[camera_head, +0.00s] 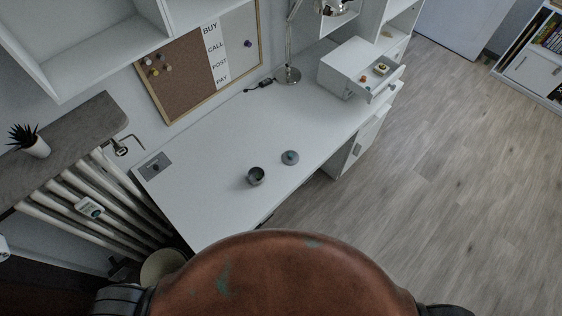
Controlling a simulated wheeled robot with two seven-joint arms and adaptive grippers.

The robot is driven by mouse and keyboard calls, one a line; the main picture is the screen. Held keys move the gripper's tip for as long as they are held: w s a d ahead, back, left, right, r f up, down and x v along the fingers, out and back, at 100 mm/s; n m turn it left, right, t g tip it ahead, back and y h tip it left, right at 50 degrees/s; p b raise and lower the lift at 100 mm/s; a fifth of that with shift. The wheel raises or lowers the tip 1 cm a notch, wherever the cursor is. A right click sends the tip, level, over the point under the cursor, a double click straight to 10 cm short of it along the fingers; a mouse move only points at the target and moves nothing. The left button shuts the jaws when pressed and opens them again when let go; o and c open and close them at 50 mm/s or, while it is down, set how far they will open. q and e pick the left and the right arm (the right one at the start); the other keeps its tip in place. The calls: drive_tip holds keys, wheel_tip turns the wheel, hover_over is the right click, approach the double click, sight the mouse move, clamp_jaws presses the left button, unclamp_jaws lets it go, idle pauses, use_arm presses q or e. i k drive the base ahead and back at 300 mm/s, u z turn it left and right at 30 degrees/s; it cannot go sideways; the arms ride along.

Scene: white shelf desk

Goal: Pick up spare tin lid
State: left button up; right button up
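A small round grey lid (290,157) with a raised middle lies flat on the white desk (225,150), near its front edge. A small dark grey round tin (256,176) stands just to the left of the lid and nearer to me, apart from it. Its top looks open and its inside is dark. The lid is the only one I can make out. Neither of my grippers is in view.
A grey square plate (155,166) is at the desk's left end. A lamp (289,74) stands at the back, beside an open drawer (381,79) holding small items. The desk around the tin and lid is clear. Floor (440,190) is free at right.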

sight(290, 157)
drive_tip(key=u, duration=2.8)
drive_tip(key=k, duration=1.1)
drive_tip(key=z, duration=1.3)
drive_tip(key=i, duration=1)
drive_tip(key=z, duration=0.05)
